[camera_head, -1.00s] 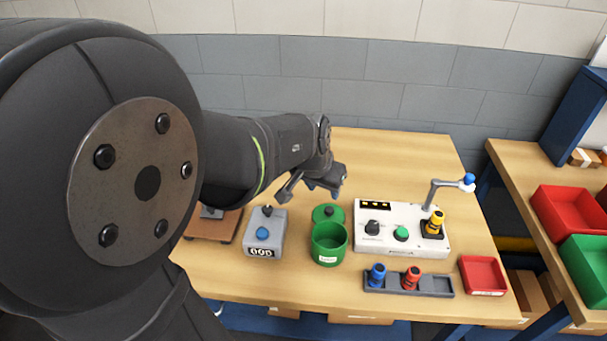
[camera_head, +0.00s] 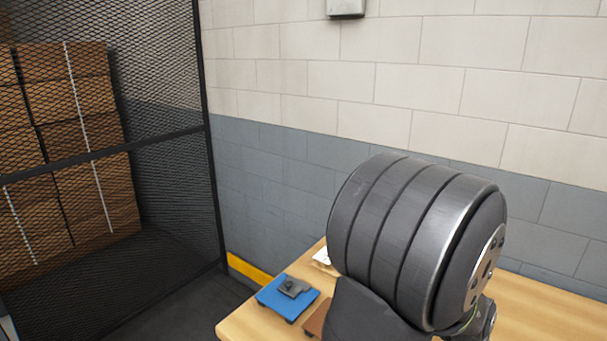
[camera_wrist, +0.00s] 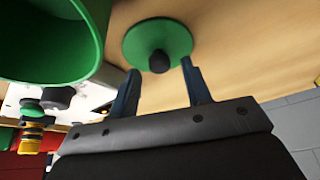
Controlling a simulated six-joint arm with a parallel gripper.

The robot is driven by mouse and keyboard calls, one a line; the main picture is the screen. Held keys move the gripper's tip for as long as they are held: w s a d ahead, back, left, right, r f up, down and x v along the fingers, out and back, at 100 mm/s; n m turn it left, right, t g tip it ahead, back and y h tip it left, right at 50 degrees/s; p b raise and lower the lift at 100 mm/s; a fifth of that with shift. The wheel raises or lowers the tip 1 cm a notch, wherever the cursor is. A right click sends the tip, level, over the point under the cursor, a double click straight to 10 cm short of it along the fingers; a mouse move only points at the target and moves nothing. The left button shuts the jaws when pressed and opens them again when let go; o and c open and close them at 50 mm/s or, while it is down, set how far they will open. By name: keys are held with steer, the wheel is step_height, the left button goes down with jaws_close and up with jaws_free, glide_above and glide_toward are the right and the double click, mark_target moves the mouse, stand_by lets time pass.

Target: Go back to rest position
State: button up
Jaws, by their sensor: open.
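My gripper (camera_wrist: 160,66) is open in the wrist view, with its two dark fingers apart. A round green lid (camera_wrist: 142,36) with a black knob (camera_wrist: 159,62) lies on the wooden table beyond the fingertips. The knob appears between the finger ends in the picture; I cannot tell how far off it is, and nothing is gripped. An open green canister (camera_wrist: 60,30) stands at the upper left of the wrist view. In the head view, my arm fills the lower right and my gripper is out of sight.
A blue plate (camera_head: 270,297) with a dark block (camera_head: 294,287) sits near the wooden table's (camera_head: 250,320) left corner. A mesh cage (camera_head: 165,80) with stacked cartons (camera_head: 75,110) stands left; a wall is behind. The wrist view shows a white panel (camera_wrist: 14,97) with a green button (camera_wrist: 32,105).

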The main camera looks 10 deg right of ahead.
steer(key=shift+w+d+f, duration=0.1)
steer(key=shift+d+f, duration=0.1)
steer(key=shift+f, duration=0.5)
steer(key=shift+r, duration=0.1)
steer(key=shift+r, duration=0.1)
